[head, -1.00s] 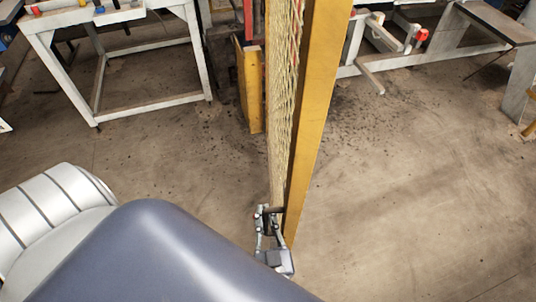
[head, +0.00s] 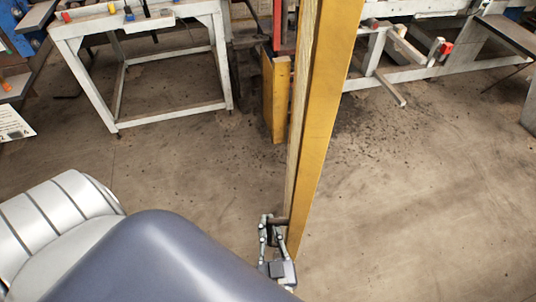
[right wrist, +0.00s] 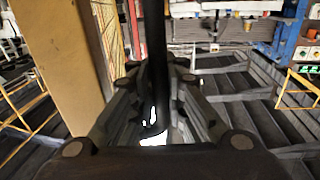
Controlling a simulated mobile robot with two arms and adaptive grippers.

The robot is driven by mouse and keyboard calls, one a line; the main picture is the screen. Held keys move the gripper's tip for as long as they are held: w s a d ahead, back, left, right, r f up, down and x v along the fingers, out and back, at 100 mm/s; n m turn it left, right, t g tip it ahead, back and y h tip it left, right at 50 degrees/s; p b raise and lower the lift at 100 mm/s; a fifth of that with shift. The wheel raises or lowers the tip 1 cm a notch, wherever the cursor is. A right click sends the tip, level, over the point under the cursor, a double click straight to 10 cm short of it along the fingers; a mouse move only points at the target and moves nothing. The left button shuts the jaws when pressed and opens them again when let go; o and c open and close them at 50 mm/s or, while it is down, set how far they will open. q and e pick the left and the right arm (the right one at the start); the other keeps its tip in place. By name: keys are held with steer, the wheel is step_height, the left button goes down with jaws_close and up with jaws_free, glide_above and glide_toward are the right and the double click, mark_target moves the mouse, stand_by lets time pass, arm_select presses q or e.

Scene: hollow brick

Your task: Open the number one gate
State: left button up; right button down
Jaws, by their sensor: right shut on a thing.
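The gate is a tall yellow frame (head: 325,110) with mesh, seen almost edge-on in the middle of the head view. My right gripper (head: 275,225) is at the lower end of the visible gate, on its left side. In the right wrist view the fingers (right wrist: 155,110) are closed around a dark upright bar (right wrist: 154,50), which looks like the gate's handle. The yellow gate frame (right wrist: 55,60) and its mesh (right wrist: 108,25) stand left of the fingers there. No number shows on the gate. My left gripper is not in view.
A yellow post (head: 276,98) stands on the floor behind the gate. A white metal table (head: 150,70) is at the upper left, and a white bench frame (head: 415,70) is at the upper right. The floor (head: 430,190) right of the gate is clear.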

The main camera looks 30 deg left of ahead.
steer(key=shift+s+f, duration=0.35)
steer(key=c, duration=1.7)
jaws_free()
steer(key=shift+o, duration=0.5)
steer(key=shift+s+d+r, duration=0.1)
steer(key=shift+r, duration=0.25)
steer(key=shift+s+d+f, duration=0.1)
steer(key=shift+s+d, duration=0.15)
steer(key=shift+d, duration=0.05)
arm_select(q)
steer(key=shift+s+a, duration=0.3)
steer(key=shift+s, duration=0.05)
arm_select(e)
steer(key=v, duration=1.1)
steer(key=shift+s, duration=0.2)
steer(key=shift+d, duration=0.1)
